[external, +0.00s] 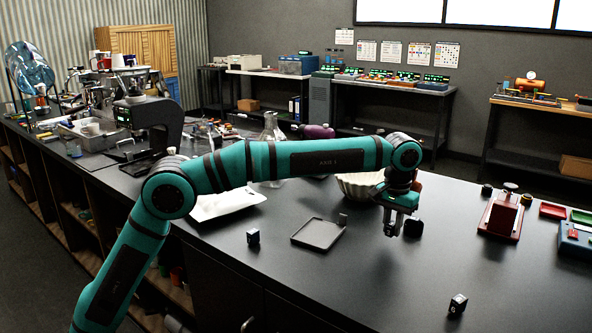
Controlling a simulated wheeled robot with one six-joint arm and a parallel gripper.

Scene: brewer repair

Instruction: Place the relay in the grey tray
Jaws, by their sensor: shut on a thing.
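My gripper (402,229) hangs pointing down above the right part of the black bench. It is shut on a small black block (414,229), which I take to be the relay; the fingers partly hide it. The block appears to be held above the bench top. A shallow dark grey tray (318,234) lies flat on the bench to the left of my gripper, with a small upright tab at its back right corner. The tray looks empty.
Two black cubes with white marks stand on the bench, one left of the tray (253,237) and one at the front right (457,304). A white dish (226,203), a fluted bowl (358,187) and a flask (270,150) stand behind. A red device (502,216) stands right.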

